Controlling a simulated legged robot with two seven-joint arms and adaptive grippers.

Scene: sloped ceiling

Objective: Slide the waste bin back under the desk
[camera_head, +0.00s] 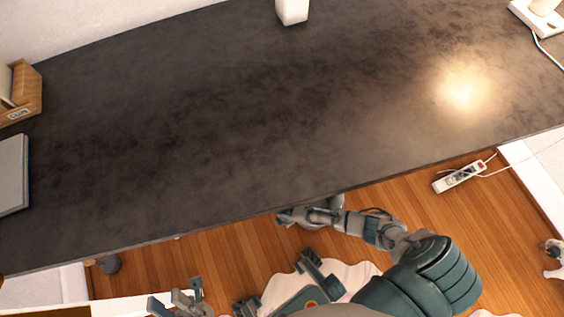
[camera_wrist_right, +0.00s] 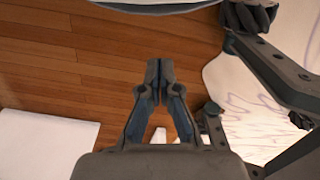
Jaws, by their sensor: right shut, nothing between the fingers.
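A round, pale grey rim, likely the waste bin (camera_wrist_right: 155,8), crosses the top of the right wrist view; most of it is out of frame. In the head view, a grey curved piece shows behind my right gripper at the desk's front edge, too covered to name surely. My right gripper (camera_wrist_right: 159,78) is shut and empty, with its tips just below that rim in the wrist view; I cannot tell if they touch. The dark desk (camera_head: 220,110) hides what lies under it. My left gripper (camera_head: 176,300) is at the bottom left of the head view, fingers apart, empty.
A power strip (camera_head: 459,177) with a cable lies on the wooden floor (camera_head: 420,195) at right. A white patterned rug (camera_head: 345,275) lies below my arms. A white cup (camera_head: 292,10), a lamp base (camera_head: 538,14) and a wooden holder (camera_head: 28,92) stand on the desk.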

